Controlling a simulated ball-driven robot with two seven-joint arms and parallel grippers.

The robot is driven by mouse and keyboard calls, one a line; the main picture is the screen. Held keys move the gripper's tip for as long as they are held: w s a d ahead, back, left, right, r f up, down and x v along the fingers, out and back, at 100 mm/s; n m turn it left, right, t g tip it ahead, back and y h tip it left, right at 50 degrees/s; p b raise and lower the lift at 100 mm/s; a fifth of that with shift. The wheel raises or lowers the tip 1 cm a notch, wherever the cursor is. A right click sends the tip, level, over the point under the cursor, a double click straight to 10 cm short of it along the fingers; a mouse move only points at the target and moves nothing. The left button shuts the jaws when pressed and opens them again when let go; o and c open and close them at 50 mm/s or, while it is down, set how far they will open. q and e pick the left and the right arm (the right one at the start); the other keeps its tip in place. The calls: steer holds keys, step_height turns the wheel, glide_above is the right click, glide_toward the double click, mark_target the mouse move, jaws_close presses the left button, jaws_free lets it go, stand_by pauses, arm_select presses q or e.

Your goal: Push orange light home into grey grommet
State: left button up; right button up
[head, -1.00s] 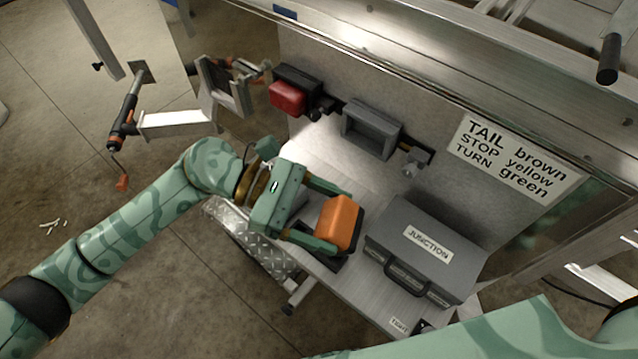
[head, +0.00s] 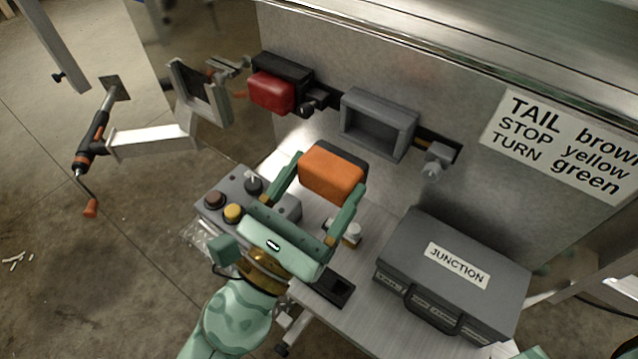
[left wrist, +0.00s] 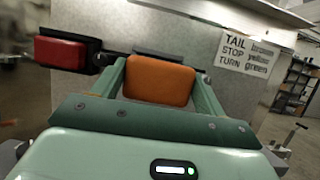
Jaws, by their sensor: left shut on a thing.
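My left gripper (head: 323,196) is shut on the orange light (head: 331,174) and holds it up above the bench, its orange lens facing back toward me. In the left wrist view the orange light (left wrist: 159,81) sits between the two green fingers. The grey grommet (head: 378,124) is a rectangular frame on the metal panel, open and empty. It stands up and to the right of the light, with a gap between them. In the left wrist view the light hides most of the grommet. My right gripper is not in view.
A red light (head: 272,92) is fitted left of the grommet. A grey junction case (head: 450,275) stands on the bench (head: 345,262) at right. A control box with knobs (head: 226,200) is at left. A latch-like fitting (head: 435,160) is right of the grommet. A label (head: 566,150) is on the panel.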

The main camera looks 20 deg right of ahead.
mark_target(347, 157)
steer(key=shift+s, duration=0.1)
arm_select(q)
steer(key=shift+s, duration=0.1)
steer(key=shift+w+d+r, duration=0.1)
steer(key=shift+w+d, duration=0.2)
steer(key=shift+w, duration=0.05)
steer(key=w+d, duration=0.2)
steer(key=shift+d+b, duration=0.35)
steer(key=shift+d, duration=0.05)
steer(key=shift+w+d, duration=0.4)
steer(key=shift+d, duration=0.1)
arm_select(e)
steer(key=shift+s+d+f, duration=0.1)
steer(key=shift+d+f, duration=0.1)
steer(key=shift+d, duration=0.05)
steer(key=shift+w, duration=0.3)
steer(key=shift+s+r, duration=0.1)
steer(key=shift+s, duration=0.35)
arm_select(q)
steer(key=shift+w+d, duration=0.2)
steer(key=shift+d, duration=0.1)
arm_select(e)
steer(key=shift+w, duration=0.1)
